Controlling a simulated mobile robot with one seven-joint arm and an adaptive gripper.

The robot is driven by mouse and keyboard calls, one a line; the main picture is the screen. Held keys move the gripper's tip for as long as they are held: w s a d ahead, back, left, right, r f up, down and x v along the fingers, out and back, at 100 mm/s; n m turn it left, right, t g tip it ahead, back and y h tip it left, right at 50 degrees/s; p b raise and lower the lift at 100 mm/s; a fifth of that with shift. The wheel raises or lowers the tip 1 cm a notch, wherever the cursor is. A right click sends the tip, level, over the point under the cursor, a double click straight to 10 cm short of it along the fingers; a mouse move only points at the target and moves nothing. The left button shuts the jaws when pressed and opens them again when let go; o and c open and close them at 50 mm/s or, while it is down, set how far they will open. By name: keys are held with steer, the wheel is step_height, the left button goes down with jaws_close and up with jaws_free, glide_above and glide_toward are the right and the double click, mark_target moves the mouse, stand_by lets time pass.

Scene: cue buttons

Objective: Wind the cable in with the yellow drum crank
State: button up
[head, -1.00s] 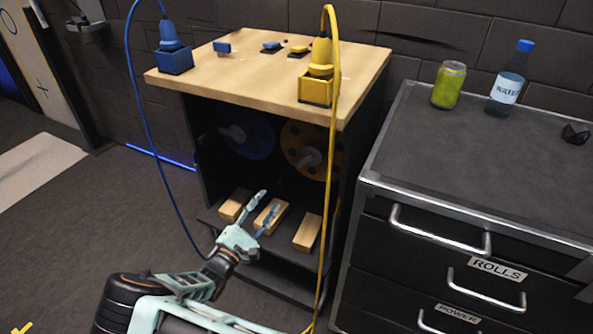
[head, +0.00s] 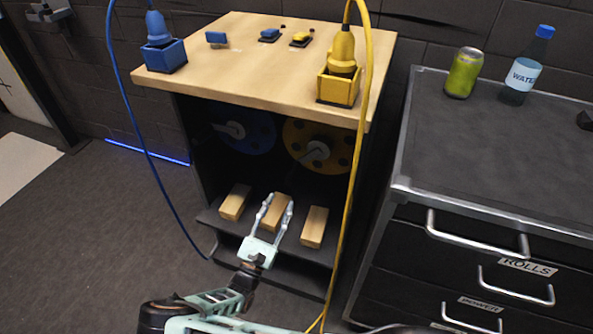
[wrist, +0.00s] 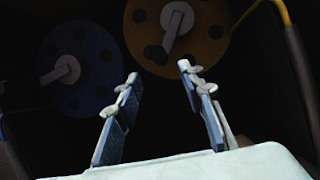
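The yellow drum (head: 330,138) is a disc with dark holes inside the dark cabinet, right of the blue drum (head: 252,138). Its grey crank (head: 317,152) sticks out at its middle; in the wrist view the yellow drum's crank (wrist: 176,22) is at the top centre. The yellow cable (head: 357,150) arches from the yellow plug (head: 342,50) in its box and hangs down the cabinet's right side. My gripper (head: 278,200) is open and empty, low in front of the cabinet opening, its fingers over the middle wooden block. In the wrist view its fingers (wrist: 158,70) point towards the drums, apart from both cranks.
Wooden blocks (head: 314,227) sit on the low shelf (head: 262,236). The blue cable (head: 150,165) hangs at the left. The yellow cable hangs just right of the opening. A drawer unit (head: 480,150) with handles stands at the right.

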mark_target(292, 175)
steer(key=x, duration=1)
steer(key=shift+w+d+r+b, duration=0.15)
steer(key=shift+w+r+b, duration=0.05)
steer(key=shift+w+b, duration=0.15)
steer(key=shift+s, duration=0.1)
steer(key=shift+c, duration=0.7)
jaws_close()
